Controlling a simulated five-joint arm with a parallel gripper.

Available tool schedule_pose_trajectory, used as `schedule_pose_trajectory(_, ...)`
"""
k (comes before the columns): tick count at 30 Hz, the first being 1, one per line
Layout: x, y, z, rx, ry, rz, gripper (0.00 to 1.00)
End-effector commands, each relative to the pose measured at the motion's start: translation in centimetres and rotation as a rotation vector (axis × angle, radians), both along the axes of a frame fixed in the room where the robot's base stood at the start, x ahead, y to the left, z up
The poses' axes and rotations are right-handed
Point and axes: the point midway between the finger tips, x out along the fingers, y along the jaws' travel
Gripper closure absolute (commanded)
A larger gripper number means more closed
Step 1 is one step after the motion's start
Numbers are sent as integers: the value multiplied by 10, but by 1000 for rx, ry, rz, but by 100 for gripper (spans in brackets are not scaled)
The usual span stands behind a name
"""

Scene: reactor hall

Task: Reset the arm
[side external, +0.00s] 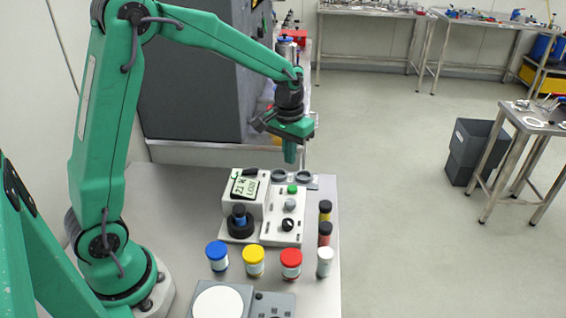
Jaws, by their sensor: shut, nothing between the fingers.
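My gripper (289,152) hangs above the far end of the metal work table (170,205), pointing down. It is shut and empty, clear of the devices below it. My green arm reaches over from the left, with its upper link sloping down to the wrist. No object touches the gripper.
Below stand a white device with a display (246,186) and a control panel with knobs (284,215). Nearer are blue (217,256), yellow (254,262) and red-capped (291,264) jars, small vials (324,262) and a grey scale (222,301). A dark cabinet (190,90) stands behind.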

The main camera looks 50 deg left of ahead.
Motion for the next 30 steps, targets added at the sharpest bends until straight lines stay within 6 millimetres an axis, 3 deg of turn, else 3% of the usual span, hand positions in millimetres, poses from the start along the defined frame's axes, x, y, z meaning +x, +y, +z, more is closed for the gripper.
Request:
schedule_pose_trajectory(6, -27, -6, 38, 5, -67, -34, 100)
schedule_pose_trajectory(15, -73, -13, 79, 16, -160, -83, 100)
schedule_pose_trajectory(30, -155, -23, 115, 38, -315, -164, 100)
